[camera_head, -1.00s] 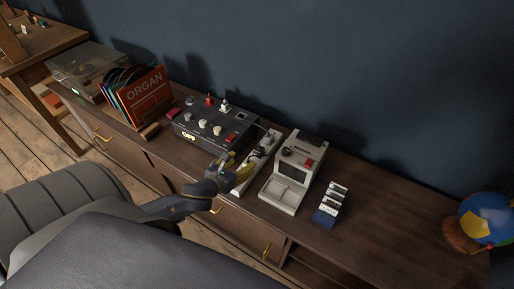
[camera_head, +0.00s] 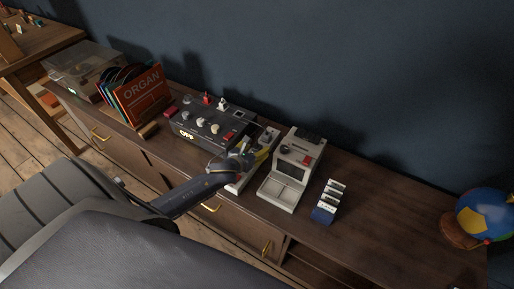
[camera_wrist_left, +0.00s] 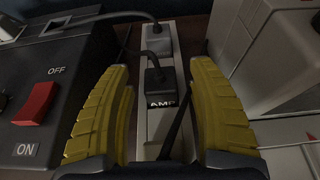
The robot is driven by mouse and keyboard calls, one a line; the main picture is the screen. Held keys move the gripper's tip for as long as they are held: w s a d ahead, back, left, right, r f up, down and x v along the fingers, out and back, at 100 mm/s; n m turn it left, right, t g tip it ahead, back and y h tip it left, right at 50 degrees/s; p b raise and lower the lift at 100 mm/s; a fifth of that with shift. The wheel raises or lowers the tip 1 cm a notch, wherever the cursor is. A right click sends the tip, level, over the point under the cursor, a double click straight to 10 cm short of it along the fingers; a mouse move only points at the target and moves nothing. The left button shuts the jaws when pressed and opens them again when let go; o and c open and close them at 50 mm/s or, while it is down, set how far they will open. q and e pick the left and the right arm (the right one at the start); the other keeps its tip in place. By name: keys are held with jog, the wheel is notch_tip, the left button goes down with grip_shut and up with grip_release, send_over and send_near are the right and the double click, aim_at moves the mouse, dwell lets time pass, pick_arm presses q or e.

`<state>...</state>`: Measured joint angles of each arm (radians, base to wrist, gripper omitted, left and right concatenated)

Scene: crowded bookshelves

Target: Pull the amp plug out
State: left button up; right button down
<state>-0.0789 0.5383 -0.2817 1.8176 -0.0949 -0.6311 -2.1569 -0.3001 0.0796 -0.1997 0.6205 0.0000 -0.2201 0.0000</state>
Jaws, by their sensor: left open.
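The amp plug (camera_wrist_left: 160,82) is black and carries a white "AMP" label. It sits on a pale power strip (camera_wrist_left: 155,125) in the left wrist view, with a dark cord rising from its far end. The strip also shows in the head view (camera_head: 269,135), partly hidden by my gripper. My left gripper (camera_wrist_left: 163,85) is open. Its yellow fingers stand on either side of the plug, with visible gaps. In the head view the left gripper (camera_head: 263,155) is over the strip, between the black box and the white machine. My right gripper is not in view.
A black control box (camera_head: 207,127) with knobs and a red switch stands left of the strip. A white machine (camera_head: 292,168) stands close on the right. Another plug (camera_wrist_left: 157,38) sits farther along the strip. The cabinet top (camera_head: 385,215) is clear toward the globe (camera_head: 486,213).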

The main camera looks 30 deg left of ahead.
aim_at(257, 145)
pick_arm(q)
jog(key=shift+w+f, duration=0.1)
jog(key=shift+w, duration=0.1)
grip_shut()
dwell(0.5)
jog(key=shift+r, duration=1.9)
